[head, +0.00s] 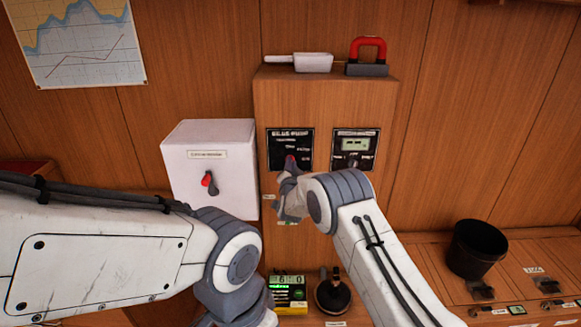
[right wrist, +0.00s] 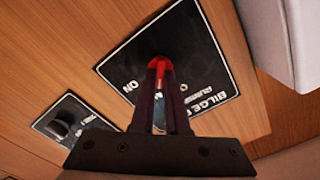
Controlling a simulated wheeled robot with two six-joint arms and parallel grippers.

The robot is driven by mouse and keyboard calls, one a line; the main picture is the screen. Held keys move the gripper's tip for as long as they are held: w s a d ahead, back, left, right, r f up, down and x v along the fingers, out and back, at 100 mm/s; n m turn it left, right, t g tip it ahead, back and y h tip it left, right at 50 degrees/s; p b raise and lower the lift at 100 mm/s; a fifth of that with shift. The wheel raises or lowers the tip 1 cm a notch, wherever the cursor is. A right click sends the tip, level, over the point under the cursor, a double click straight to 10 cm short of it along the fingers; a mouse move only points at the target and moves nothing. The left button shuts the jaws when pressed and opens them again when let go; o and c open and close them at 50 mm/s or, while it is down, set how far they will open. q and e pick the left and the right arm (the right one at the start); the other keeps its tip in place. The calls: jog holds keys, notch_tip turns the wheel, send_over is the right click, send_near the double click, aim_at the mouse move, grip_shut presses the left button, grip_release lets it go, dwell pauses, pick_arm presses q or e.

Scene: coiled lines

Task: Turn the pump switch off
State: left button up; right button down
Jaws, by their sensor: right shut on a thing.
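The black bilge pump panel (head: 279,139) is on the front of the wooden cabinet, and its lettering shows upside down in the right wrist view (right wrist: 203,72). Its red-tipped pump switch (right wrist: 159,64) stands out from the panel, with the word ON beside it. My right gripper (head: 290,169) is at the panel, and in the right wrist view its fingers (right wrist: 159,72) are shut on the switch. The fingers hide most of the lever, so I cannot tell its exact setting. My left arm comes in from the left, but its gripper is out of view.
A second panel with a display (head: 355,146) is just right of the pump panel. A white box (head: 209,165) with a red-tipped lever is to its left. A scoop (head: 312,62) and a red-handled block (head: 367,69) lie on top. A black bucket (head: 475,250) stands right.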

jog(key=shift+a+n+b, duration=0.15)
jog(key=shift+n+b, duration=2.15)
jog(key=shift+n, duration=1.7)
jog(key=c, duration=0.9)
grip_release()
